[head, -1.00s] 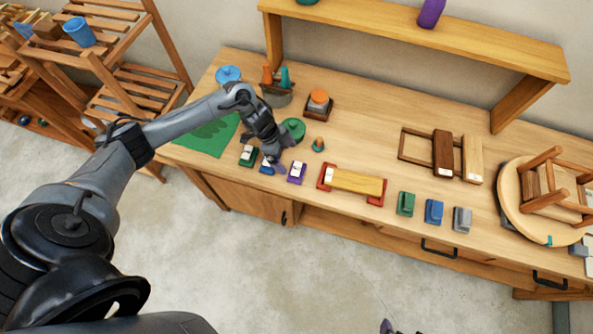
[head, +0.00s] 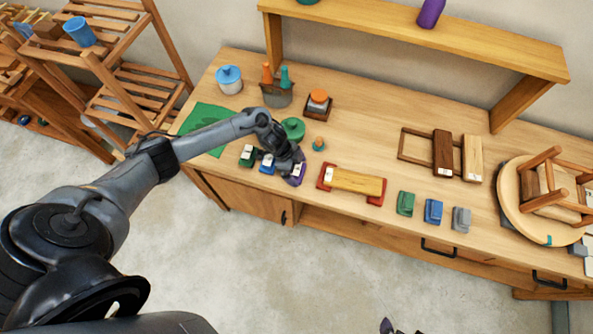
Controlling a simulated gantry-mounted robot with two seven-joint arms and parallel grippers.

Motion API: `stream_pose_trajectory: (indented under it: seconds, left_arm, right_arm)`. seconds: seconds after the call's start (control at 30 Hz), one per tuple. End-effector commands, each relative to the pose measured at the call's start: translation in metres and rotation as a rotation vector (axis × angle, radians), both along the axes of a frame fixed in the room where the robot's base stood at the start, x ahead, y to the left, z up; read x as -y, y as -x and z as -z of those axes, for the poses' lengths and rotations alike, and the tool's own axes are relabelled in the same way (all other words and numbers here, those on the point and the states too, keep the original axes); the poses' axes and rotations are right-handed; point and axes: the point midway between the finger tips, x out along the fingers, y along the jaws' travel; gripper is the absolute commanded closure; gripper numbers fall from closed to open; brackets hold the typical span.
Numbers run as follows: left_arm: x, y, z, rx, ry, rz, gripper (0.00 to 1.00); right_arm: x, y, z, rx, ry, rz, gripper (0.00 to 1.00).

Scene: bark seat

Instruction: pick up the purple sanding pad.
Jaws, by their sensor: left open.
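The purple sanding pad (head: 299,170) is a small block with a white label near the front edge of the workbench. It is the rightmost of a short row with a green pad (head: 248,156) and a blue pad (head: 267,164). My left gripper (head: 294,176) is open and down at the purple pad, partly covering it. I cannot tell whether the fingers touch it. A small purplish-grey tip at the bottom edge looks like part of my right gripper (head: 388,327); its jaws are mostly out of frame.
A wooden block on red supports (head: 355,184) stands right of the purple pad. A green round item (head: 293,128) and a small orange-topped piece (head: 319,144) lie behind. Green, blue and grey blocks (head: 433,211) sit further right. An upturned stool (head: 510,200) is at far right.

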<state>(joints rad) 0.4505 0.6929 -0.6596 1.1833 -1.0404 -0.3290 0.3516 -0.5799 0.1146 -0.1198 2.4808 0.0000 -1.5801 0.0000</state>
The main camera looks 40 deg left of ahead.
Motion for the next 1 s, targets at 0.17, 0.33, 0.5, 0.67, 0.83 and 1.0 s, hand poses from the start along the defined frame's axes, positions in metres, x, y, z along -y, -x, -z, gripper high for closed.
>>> stream_pose_trajectory:
  seconds: [0.17, 0.33, 0.5, 0.67, 0.83, 1.0]
  left_arm:
    - [0.000, 0.000, 0.000, 0.000, 0.000, 0.000, 0.02]
    - [0.000, 0.000, 0.000, 0.000, 0.000, 0.000, 0.28]
    - [0.000, 0.000, 0.000, 0.000, 0.000, 0.000, 0.42]
    - [0.000, 0.000, -0.001, 0.000, 0.000, 0.000, 0.42]
    - [0.000, 0.000, -0.006, 0.002, 0.000, 0.001, 0.42]
    - [0.000, 0.000, -0.022, 0.003, -0.001, 0.002, 0.42]
  right_arm:
    - [0.000, 0.000, 0.000, 0.000, 0.000, 0.000, 0.00]
    - [0.000, 0.000, 0.000, 0.000, 0.002, -0.002, 0.00]
    - [0.002, 0.000, 0.000, 0.000, 0.007, -0.005, 0.00]
    - [0.002, 0.000, 0.000, -0.001, 0.010, -0.007, 0.00]
    - [0.002, 0.000, 0.000, -0.001, 0.010, -0.006, 0.00]
    - [0.002, 0.000, 0.000, -0.001, 0.008, -0.006, 0.00]
